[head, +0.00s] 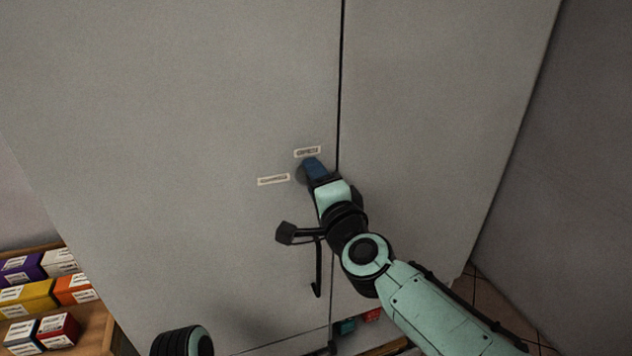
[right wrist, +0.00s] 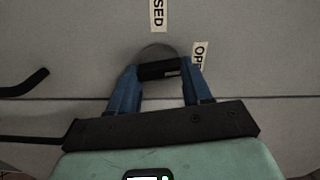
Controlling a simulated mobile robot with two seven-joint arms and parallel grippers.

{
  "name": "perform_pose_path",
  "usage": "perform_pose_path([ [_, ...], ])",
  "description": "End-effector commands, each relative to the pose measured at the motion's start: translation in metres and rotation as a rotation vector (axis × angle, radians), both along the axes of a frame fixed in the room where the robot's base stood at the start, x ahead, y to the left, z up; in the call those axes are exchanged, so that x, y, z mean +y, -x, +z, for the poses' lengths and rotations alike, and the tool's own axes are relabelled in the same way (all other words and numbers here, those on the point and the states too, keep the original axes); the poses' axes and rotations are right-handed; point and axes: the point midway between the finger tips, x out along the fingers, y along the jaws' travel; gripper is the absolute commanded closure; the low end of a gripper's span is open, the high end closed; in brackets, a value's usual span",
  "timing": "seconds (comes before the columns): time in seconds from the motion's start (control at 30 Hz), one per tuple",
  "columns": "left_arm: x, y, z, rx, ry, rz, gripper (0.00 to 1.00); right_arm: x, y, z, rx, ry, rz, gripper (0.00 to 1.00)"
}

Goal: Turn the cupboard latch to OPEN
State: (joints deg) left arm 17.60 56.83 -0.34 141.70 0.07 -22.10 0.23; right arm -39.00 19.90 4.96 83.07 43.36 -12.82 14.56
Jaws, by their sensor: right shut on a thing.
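The cupboard latch is a short dark bar (right wrist: 158,70) on a round grey plate (right wrist: 158,50), which also shows in the head view (head: 300,174). My right gripper (head: 313,167) is at the latch, its two blue fingers shut on the bar from either side in the right wrist view (right wrist: 160,76). There the bar lies nearly parallel to the door seam, its right end toward the OPEN label (right wrist: 199,55). The CLOSED label (right wrist: 158,15) is above the plate. In the head view the fingers hide most of the latch. My left gripper is out of view.
The grey cupboard door (head: 180,110) meets its neighbour at a dark seam (head: 341,80). A bent black handle (head: 318,275) hangs below the latch, close to my right arm. Shelves with several coloured boxes (head: 28,297) stand at the lower left.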

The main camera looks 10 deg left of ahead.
Motion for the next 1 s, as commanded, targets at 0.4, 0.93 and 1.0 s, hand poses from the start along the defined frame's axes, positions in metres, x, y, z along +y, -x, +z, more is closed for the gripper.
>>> perform_pose_path([
  [0.4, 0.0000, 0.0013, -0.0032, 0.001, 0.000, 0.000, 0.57, 0.0002, 0.0000, -0.0014, 0.097, -0.141, 0.001, 0.82],
  [0.93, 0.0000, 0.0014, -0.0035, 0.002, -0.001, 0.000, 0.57, 0.0004, 0.0001, -0.0012, 0.108, -0.158, 0.001, 0.82],
  [1.0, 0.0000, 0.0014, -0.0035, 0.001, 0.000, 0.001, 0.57, 0.0004, 0.0001, -0.0012, 0.108, -0.158, 0.001, 0.28],
])
